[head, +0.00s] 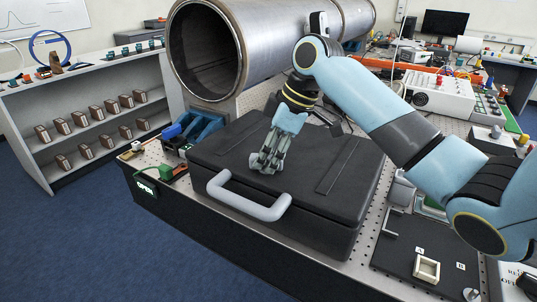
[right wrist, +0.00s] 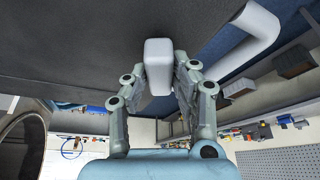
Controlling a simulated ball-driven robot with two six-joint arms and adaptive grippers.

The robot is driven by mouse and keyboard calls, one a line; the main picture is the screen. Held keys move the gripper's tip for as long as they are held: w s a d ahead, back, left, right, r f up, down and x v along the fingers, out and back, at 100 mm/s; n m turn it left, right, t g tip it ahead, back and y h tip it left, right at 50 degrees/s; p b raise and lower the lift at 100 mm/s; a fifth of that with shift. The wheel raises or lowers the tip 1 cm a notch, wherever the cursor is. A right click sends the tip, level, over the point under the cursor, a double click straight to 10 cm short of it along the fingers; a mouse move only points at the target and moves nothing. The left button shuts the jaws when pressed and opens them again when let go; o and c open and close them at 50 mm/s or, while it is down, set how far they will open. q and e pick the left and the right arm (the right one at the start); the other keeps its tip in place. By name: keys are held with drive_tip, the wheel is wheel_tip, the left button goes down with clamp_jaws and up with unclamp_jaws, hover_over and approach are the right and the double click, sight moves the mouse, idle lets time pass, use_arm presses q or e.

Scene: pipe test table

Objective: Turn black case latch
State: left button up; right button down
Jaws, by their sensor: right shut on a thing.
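The black case (head: 330,160) lies closed on the perforated table, with a thick grey handle (head: 250,203) along its front edge. My right gripper (head: 266,163) reaches down to the lid, just behind the handle. In the right wrist view, the right gripper (right wrist: 161,70) has its fingers on either side of a pale grey latch (right wrist: 158,56) and is shut on it. The dark case (right wrist: 80,45) and the handle (right wrist: 252,28) show there too. In the head view, the fingers hide the latch. My left gripper is out of view.
A large steel pipe (head: 265,50) lies behind the case. A blue block (head: 200,127) and a green part (head: 166,171) are left of it. A black board (head: 400,262) marked A and B lies to the right. Shelves (head: 70,150) stand at the far left.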

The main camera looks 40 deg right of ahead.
drive_tip(key=shift+r+n+p, duration=0.1)
drive_tip(key=shift+n+p, duration=0.25)
drive_tip(key=shift+n, duration=0.45)
drive_tip(key=shift+w+n+g+y+p, duration=0.15)
drive_tip(key=shift+n+g+y+p, duration=0.3)
drive_tip(key=shift+n, duration=0.75)
drive_tip(key=n+g, duration=0.1)
drive_tip(key=n, duration=0.1)
drive_tip(key=shift+n+y, duration=0.25)
drive_tip(key=shift+n, duration=0.15)
drive_tip(key=n+g+b, duration=0.1)
drive_tip(key=n, duration=0.2)
drive_tip(key=shift+w+g, duration=0.1)
drive_tip(key=shift+g, duration=0.25)
drive_tip(key=shift+n+g+p, duration=0.3)
drive_tip(key=shift+n+g, duration=0.3)
drive_tip(key=shift+n, duration=1)
drive_tip(key=c, duration=1.1)
unclamp_jaws()
